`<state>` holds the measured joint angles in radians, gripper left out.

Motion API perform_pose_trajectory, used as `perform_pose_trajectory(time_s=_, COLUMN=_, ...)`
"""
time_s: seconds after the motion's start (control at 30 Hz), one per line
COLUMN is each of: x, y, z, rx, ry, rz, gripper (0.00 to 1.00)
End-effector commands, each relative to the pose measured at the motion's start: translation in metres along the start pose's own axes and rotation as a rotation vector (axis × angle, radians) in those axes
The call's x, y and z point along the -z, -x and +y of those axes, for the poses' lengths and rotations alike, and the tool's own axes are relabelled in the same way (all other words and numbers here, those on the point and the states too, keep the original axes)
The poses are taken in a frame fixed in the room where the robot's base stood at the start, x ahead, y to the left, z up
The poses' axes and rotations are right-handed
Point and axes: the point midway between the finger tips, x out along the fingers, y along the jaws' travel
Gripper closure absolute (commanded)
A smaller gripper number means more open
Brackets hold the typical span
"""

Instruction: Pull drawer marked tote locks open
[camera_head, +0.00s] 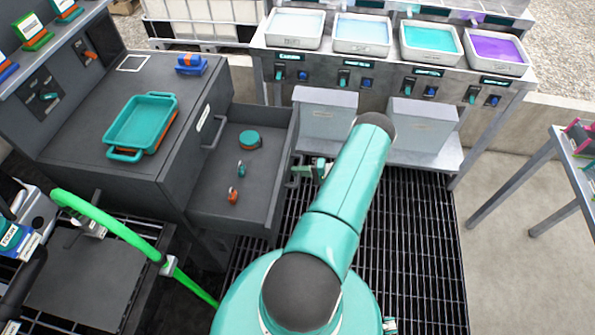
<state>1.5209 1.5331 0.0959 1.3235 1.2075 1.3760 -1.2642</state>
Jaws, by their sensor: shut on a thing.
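A dark grey drawer (208,202) stands pulled out from the dark cabinet, extending to the right. A teal round item (249,140) and small teal and orange lock-like pieces (233,196) lie in it. My gripper (307,170) is at the outer side of the drawer's front panel, partly hidden by my teal arm. It appears shut on the drawer's handle, which is mostly hidden. The marking on the drawer's front faces away and cannot be read.
A teal tray (116,136) and a blue item (191,65) sit on the cabinet top. Another handle (213,133) is on the cabinet front. A bench with coloured trays (432,44) stands behind. A green hose (130,232) runs at left. Dark floor grating (425,240) is clear at right.

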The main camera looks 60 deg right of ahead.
Motion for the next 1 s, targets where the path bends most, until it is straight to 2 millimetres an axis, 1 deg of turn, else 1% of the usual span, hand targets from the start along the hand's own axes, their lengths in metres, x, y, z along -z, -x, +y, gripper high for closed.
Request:
perform_pose_trajectory(time_s=0.07, x=0.001, y=0.0, z=0.0, rx=-0.001, ry=0.001, rz=0.002, gripper=1.0)
perform_pose_trajectory(time_s=0.1, x=0.001, y=0.0, z=0.0, rx=-0.001, ry=0.001, rz=0.002, gripper=0.84)
perform_pose_trajectory(time_s=0.17, x=0.001, y=0.0, z=0.0, rx=-0.001, ry=0.001, rz=0.002, gripper=0.72)
perform_pose_trajectory(time_s=0.2, x=0.001, y=0.0, z=0.0, rx=-0.001, ry=0.001, rz=0.002, gripper=0.69)
perform_pose_trajectory(time_s=0.47, x=0.001, y=0.001, z=0.0, rx=-0.001, ry=0.001, rz=0.001, gripper=0.69)
perform_pose_trajectory(time_s=0.57, x=0.001, y=0.006, z=0.0, rx=-0.001, ry=0.001, rz=0.002, gripper=0.69)
perform_pose_trajectory(time_s=0.67, x=0.001, y=0.019, z=0.0, rx=-0.001, ry=0.001, rz=0.003, gripper=0.69)
perform_pose_trajectory(time_s=0.77, x=0.001, y=0.038, z=0.0, rx=-0.002, ry=0.001, rz=0.004, gripper=0.69)
perform_pose_trajectory(time_s=1.0, x=0.001, y=0.092, z=0.0, rx=-0.002, ry=0.001, rz=0.005, gripper=0.69)
